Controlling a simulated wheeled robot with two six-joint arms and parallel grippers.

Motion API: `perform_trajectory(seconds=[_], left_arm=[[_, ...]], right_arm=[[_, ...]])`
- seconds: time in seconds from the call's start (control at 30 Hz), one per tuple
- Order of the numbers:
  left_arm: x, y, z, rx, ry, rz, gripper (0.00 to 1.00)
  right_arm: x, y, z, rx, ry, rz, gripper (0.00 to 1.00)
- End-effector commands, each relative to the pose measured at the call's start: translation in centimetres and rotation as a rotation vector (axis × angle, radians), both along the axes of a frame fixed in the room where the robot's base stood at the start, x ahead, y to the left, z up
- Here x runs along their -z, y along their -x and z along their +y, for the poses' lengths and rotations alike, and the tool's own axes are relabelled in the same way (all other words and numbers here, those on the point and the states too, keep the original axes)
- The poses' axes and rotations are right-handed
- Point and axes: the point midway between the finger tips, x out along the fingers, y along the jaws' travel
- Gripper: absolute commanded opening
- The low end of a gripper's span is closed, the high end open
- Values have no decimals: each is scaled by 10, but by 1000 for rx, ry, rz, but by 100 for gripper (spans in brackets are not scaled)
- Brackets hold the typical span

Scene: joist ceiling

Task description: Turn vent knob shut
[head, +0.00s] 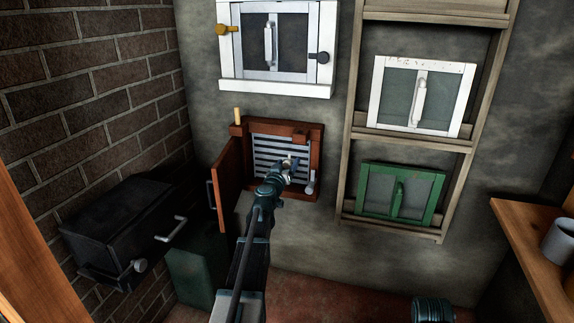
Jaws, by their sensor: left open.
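The vent (318,148) is a red-brown wooden frame on the grey wall, with pale horizontal slats inside. Its brown door (228,182) stands open to the left. A small grey knob (310,186) with a short upright stem sits at the lower right of the frame. My left gripper (289,163) is open in front of the slats, left of the knob and slightly above it. It appears apart from the knob. My right gripper is not in view.
A white-framed window (276,88) is above the vent. A wooden rack to the right holds a white-framed panel (388,90) and a green one (376,190). A black box (115,215) with a handle is at left. A wooden shelf (525,225) with a grey cup (560,240) juts in at right.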

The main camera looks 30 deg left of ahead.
Motion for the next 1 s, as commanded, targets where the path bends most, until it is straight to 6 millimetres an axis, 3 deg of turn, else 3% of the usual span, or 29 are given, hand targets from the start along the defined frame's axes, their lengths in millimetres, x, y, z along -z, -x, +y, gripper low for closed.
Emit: perform_trajectory(seconds=[0.07,0.43,0.77,1.0], left_arm=[[0,0,0,0,0,0,66],[0,0,0,0,0,0,0],[0,1,0,0,29,-7,0],[0,1,1,-1,164,-39,0]], right_arm=[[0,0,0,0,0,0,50],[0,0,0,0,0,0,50],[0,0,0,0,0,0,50],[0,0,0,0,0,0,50]])
